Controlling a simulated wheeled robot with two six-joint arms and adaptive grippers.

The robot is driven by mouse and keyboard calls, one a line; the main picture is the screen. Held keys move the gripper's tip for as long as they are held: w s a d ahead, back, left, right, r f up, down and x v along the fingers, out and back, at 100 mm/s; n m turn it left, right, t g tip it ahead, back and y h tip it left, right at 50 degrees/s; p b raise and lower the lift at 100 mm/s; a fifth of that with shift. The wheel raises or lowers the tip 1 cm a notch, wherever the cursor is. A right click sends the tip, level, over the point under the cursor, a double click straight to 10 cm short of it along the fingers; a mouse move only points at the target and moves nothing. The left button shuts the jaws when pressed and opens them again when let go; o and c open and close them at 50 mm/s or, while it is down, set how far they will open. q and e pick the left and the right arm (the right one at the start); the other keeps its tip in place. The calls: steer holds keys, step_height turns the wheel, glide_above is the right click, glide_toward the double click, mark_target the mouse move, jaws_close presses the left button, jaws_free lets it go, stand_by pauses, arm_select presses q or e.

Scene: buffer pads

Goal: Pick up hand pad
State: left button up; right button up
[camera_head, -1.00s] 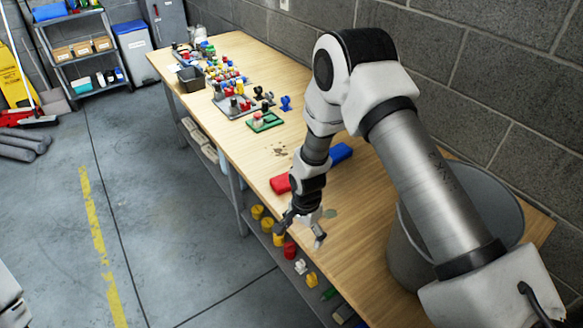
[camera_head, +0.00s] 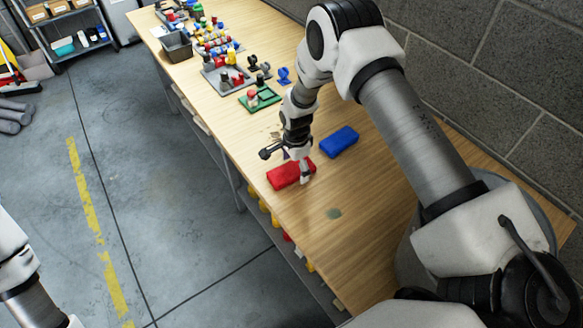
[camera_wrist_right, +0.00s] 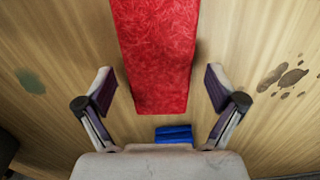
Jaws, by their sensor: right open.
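A red pad (camera_head: 284,175) lies on the wooden table (camera_head: 330,245) near its left edge. It also shows in the right wrist view (camera_wrist_right: 155,55), long and textured, with one end reaching between the fingers. A blue pad (camera_head: 339,141) lies flat to its right, apart from it; part of it shows low in the wrist view (camera_wrist_right: 173,134). My right gripper (camera_head: 286,166) is at the red pad, open, its fingers (camera_wrist_right: 160,90) one on each side with gaps, holding nothing. Part of my left arm shows at the left edge; its gripper is out of view.
A green tray (camera_head: 262,100), a grey tray with coloured parts (camera_head: 215,82) and a dark bin (camera_head: 177,46) stand farther back on the table. A block wall (camera_head: 490,90) runs along the right side. The table in front of the pads is mostly clear.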

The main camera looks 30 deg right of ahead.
steer(key=shift+w+f, duration=0.15)
steer(key=shift+f, duration=0.1)
steer(key=shift+r, duration=0.15)
steer(key=c, duration=0.3)
steer(key=shift+s+a, duration=0.1)
steer(key=shift+s, duration=0.15)
steer(key=c, duration=0.8)
steer(key=shift+r, duration=0.1)
